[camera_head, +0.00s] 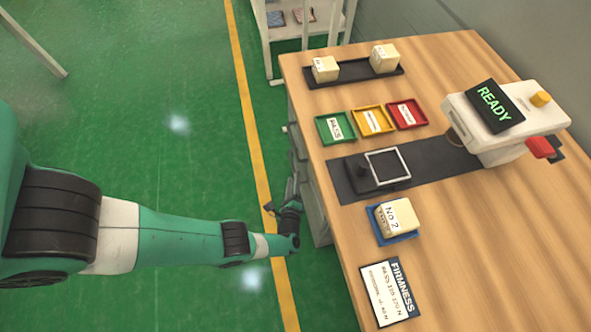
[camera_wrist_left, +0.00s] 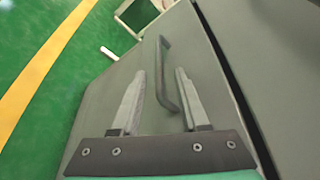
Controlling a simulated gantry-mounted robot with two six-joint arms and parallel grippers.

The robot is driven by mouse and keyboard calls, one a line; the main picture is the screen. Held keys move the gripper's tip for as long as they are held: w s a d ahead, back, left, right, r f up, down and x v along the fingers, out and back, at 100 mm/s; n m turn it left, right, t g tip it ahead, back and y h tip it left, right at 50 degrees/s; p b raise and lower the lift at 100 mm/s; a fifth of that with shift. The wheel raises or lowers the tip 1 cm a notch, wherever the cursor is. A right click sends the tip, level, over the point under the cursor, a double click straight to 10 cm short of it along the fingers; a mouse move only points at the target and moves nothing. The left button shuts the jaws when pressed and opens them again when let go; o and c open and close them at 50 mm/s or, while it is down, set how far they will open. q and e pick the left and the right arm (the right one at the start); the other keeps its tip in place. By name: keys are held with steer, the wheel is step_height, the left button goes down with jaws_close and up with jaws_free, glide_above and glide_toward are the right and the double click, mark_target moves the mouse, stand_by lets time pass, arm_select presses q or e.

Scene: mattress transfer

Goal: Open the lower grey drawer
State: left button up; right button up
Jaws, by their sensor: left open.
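The grey drawer unit (camera_head: 314,190) stands under the left edge of the wooden table, mostly hidden by the tabletop. In the left wrist view a flat grey drawer front (camera_wrist_left: 215,75) fills the middle, with a dark bar handle (camera_wrist_left: 167,75) on it. I cannot tell from this view whether this is the lower drawer. My left gripper (camera_head: 278,203) is beside the drawer unit, below the tabletop. In the left wrist view its two fingers (camera_wrist_left: 160,74) are apart, and the handle shows between them. Contact with the handle cannot be told. My right gripper is not in view.
The wooden table (camera_head: 470,250) holds a black tray (camera_head: 353,70) with two blocks, coloured trays (camera_head: 372,121), a tester (camera_head: 500,115) reading READY, a block labelled No 2 (camera_head: 398,217) and a firmness card (camera_head: 390,292). The green floor (camera_head: 150,130) left of it is clear.

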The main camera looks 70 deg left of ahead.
mark_target(294, 170)
arm_select(q)
steer(key=b+x, duration=0.1)
steer(key=x, duration=0.3)
steer(key=shift+a+f, duration=0.2)
steer(key=shift+a, duration=0.05)
steer(key=shift+w+a, duration=0.2)
steer(key=shift+a, duration=0.05)
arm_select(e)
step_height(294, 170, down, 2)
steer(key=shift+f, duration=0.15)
arm_select(q)
steer(key=shift+s, duration=0.1)
steer(key=shift+r, duration=0.1)
jaws_close()
stand_by(0.5)
